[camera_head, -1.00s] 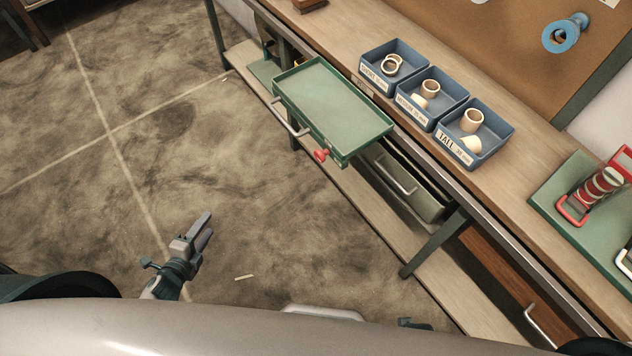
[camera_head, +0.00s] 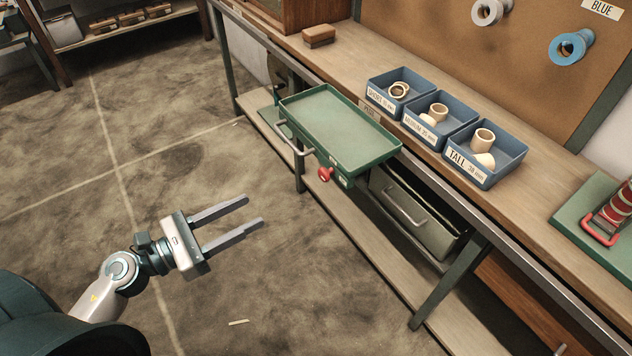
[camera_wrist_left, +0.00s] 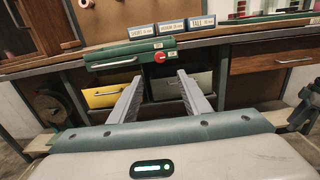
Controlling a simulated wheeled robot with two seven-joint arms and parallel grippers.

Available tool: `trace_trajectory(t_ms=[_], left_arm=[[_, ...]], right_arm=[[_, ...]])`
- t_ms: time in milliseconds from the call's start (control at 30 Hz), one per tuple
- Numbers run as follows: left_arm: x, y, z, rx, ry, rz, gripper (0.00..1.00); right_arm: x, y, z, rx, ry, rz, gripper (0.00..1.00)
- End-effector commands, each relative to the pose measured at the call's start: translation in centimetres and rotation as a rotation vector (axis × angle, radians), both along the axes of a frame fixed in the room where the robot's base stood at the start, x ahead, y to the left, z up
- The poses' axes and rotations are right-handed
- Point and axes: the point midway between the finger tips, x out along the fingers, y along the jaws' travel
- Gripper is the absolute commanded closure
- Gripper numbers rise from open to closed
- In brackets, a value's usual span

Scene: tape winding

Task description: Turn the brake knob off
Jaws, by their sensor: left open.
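The red brake knob (camera_head: 325,174) sits on the front of the green pull-out tray (camera_head: 340,130), beside the tray's handle (camera_head: 293,137). In the left wrist view the red knob (camera_wrist_left: 159,57) shows ahead, above and between my fingers. My left gripper (camera_head: 255,214) is open and empty, over the floor in front of the bench. It is to the left of and lower in the picture than the knob, and apart from it. The left fingers also show in the left wrist view (camera_wrist_left: 158,92). My right gripper is not in view.
Three blue bins (camera_head: 437,125) with rings and tubes stand on the bench behind the tray. A grey drawer (camera_head: 410,215) with a handle is below, to the right. A green board with a red clamp (camera_head: 602,222) is at the right. The floor before the tray is clear.

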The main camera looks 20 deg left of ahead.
Motion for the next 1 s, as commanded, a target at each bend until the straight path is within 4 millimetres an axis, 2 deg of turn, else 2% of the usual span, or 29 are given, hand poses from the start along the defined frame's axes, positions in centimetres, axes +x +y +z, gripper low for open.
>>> trace_trajectory(t_ms=[267, 433, 1000], left_arm=[[0.3, -0.2, 0.0, -0.004, 0.002, 0.001, 0.56], [1.1, -0.8, 0.1, -0.005, 0.002, 0.0, 0.56], [6.7, -5.1, 0.3, -0.007, 0.001, 0.001, 0.56]], right_arm=[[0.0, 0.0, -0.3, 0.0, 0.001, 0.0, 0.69], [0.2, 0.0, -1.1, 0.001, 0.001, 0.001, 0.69], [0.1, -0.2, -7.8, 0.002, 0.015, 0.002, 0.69]])
